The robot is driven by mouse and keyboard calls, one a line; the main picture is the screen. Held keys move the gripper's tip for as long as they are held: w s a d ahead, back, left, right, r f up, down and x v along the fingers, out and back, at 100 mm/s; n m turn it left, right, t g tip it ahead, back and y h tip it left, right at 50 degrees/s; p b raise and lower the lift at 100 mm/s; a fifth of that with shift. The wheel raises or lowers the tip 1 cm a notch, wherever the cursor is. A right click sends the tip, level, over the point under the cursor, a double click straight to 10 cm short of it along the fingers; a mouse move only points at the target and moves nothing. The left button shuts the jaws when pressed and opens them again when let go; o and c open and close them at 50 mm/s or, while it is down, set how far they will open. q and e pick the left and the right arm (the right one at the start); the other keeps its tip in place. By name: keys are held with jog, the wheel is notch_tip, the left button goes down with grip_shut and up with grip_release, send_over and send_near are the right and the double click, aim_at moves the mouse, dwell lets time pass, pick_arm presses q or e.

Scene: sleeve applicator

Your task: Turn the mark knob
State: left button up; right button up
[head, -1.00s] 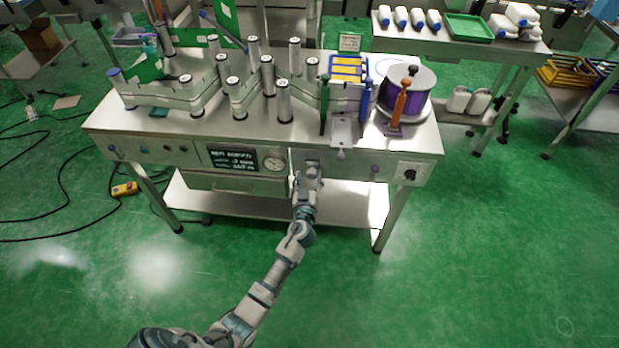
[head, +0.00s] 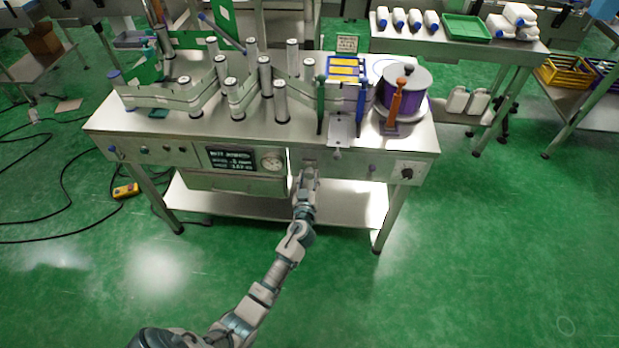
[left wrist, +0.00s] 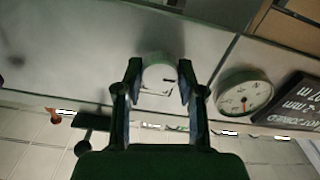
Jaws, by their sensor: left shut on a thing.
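My left gripper (head: 309,168) is at the front panel of the steel machine table (head: 225,125), right of the round gauge (head: 272,161). In the left wrist view, my left gripper (left wrist: 160,88) has its two fingers on either side of a round pale knob (left wrist: 158,76) and is shut on it. The knob's face carries dark marks; I cannot read them. In the head view my gripper hides this knob. The gauge (left wrist: 244,94) also shows in the left wrist view, right of the fingers. My right gripper is not in view.
A dark display (head: 232,158) sits left of the gauge. A black knob (head: 407,173) is at the panel's right end. Metal rollers and a purple-sided drum (head: 405,88) stand on the table. Below is a shelf (head: 345,205). The floor in front is clear.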

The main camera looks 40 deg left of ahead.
pick_arm(q)
jog(key=shift+m, duration=0.3)
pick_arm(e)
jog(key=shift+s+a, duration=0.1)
pick_arm(q)
jog(key=shift+f+m, duration=0.1)
jog(key=shift+m, duration=0.4)
jog(key=m, duration=0.3)
jog(key=shift+b, duration=0.4)
jog(key=m, duration=0.3)
jog(key=shift+m, duration=1)
jog(key=m, duration=0.4)
jog(key=shift+m+p, duration=0.3)
jog(key=shift+p, duration=0.1)
jog(key=m, duration=0.2)
jog(key=shift+d+m, duration=0.1)
jog(key=shift+m, duration=0.2)
jog(key=shift+f+m+p, duration=0.2)
jog(key=shift+m+p, duration=0.15)
jog(key=shift+m, duration=0.25)
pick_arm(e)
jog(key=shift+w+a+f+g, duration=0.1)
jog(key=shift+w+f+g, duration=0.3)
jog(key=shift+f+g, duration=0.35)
